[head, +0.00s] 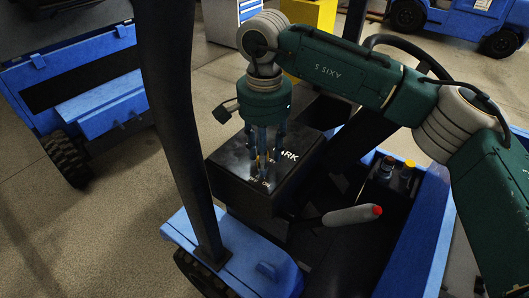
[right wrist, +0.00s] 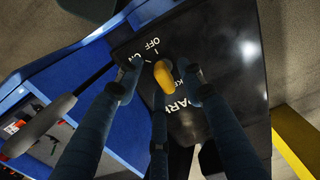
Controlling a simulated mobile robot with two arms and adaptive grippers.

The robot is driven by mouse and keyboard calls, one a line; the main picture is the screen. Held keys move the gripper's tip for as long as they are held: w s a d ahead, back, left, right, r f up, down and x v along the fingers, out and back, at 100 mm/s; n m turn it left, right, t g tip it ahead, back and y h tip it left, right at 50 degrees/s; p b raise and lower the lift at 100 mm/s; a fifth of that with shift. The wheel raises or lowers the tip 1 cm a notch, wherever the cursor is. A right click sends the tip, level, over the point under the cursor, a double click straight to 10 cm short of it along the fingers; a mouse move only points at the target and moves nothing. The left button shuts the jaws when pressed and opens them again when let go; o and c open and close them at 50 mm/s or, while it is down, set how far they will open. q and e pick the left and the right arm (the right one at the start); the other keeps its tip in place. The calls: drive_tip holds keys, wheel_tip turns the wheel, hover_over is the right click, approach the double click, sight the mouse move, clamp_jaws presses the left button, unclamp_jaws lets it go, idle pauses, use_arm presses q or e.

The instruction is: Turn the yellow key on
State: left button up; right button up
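The yellow key (right wrist: 163,77) sits on the black panel (right wrist: 225,65) of a blue forklift. In the right wrist view, "OFF", partly covered "ON" lettering and "PARK" lettering surround it. My right gripper (head: 263,165) points down over the panel in the head view. Its three blue fingers stand around the key, with visible gaps between the fingertips and the key, so it is open. In the head view the fingers hide most of the key. Whether the fingertips touch the panel I cannot tell. My left gripper is not in view.
A grey lever with a red tip (head: 352,215) sticks out beside the panel. A dark post (head: 175,120) rises left of the panel. Another blue vehicle (head: 85,85) stands at the left.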

drive_tip(key=shift+c, duration=0.5)
drive_tip(key=shift+w, duration=0.1)
clamp_jaws()
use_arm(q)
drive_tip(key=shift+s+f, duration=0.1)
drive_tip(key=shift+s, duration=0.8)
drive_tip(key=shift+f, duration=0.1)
